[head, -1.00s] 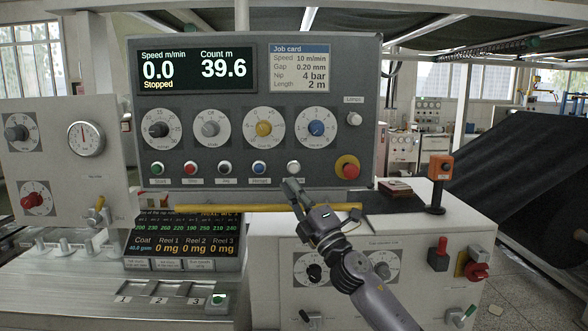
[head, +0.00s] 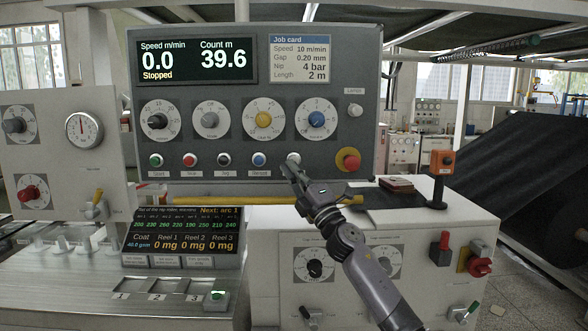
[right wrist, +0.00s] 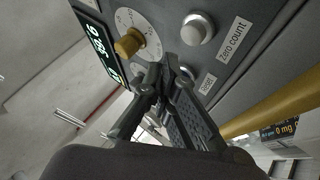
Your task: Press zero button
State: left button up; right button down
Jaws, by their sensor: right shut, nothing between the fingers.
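The pale zero button (head: 293,158) is at the right end of the row of small buttons on the grey control panel (head: 330,180). In the right wrist view it is a round whitish button (right wrist: 197,28) beside a "Zero count" label (right wrist: 234,38). My right gripper (head: 288,170) is shut and empty, just below and in front of this button in the head view. In the right wrist view its fingertips (right wrist: 165,68) are to the lower left of the button, with a visible gap in the picture. I cannot tell their depth from the panel. My left gripper is not in view.
Green, red, black and blue buttons line up to the left; the blue button (head: 259,160) is nearest. A red emergency knob (head: 348,160) is at the right. A yellow bar (head: 230,201) runs below the panel. Dials sit above the buttons, including the amber knob (right wrist: 130,42).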

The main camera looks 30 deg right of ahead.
jog(key=shift+w+d+b, duration=0.3)
jog(key=shift+w+d, duration=0.15)
jog(key=shift+w, duration=0.3)
jog(key=shift+w, duration=0.1)
dwell(0.9)
jog(key=shift+w+d, duration=0.2)
jog(key=shift+w, duration=0.05)
jog(key=shift+w+d+r+b, duration=0.1)
jog(key=shift+w+d+b, duration=0.15)
jog(key=shift+w+b, duration=0.25)
dwell(0.7)
jog(key=shift+s, duration=0.2)
jog(key=shift+s+a+p, duration=0.45)
jog(key=shift+s+p, duration=0.05)
jog(key=shift+s, duration=0.2)
